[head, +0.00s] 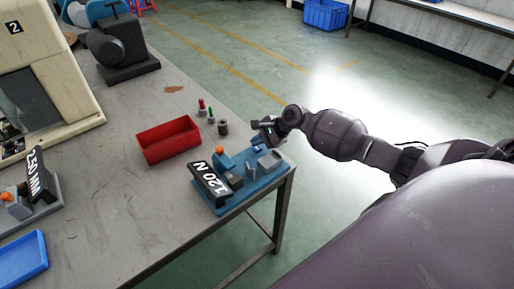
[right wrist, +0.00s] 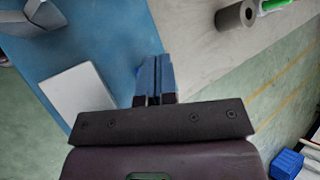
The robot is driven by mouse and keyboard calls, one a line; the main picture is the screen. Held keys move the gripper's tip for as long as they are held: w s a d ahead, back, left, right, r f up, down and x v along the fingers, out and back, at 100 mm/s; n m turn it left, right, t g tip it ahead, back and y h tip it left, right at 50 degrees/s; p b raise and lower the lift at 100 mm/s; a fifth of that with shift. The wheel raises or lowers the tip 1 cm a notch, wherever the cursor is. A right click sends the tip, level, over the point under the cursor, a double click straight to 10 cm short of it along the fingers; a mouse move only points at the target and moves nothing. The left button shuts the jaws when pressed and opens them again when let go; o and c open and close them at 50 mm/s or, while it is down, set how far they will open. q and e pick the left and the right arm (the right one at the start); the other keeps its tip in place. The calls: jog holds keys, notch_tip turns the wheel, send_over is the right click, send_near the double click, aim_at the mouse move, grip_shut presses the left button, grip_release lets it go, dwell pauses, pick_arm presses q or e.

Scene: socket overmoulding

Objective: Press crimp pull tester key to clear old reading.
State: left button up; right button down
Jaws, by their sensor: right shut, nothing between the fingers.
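The crimp pull tester (head: 238,183) stands at the near right corner of the table, with a blue base, grey blocks, an orange knob and a dark sign reading 120 N. My right gripper (head: 262,139) is at the tester's far right end, close above it. In the right wrist view my right gripper (right wrist: 154,78) is shut and empty, its fingertips pointing at the tester's blue base (right wrist: 115,30). A pale grey plate (right wrist: 76,98) lies left of the fingers. I cannot tell which part is the key or whether the fingers touch it. My left gripper is not in view.
A red bin (head: 169,141) stands left of the tester. A small dark grey cylinder (head: 223,128) and red and green pieces stand behind it. A second device (head: 40,183) with a 250 sign and a blue tray (head: 22,262) are at left. Open floor lies right of the table.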

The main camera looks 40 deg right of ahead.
aim_at(258, 149)
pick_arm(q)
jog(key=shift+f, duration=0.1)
pick_arm(e)
jog(key=shift+f, duration=0.45)
dwell(0.4)
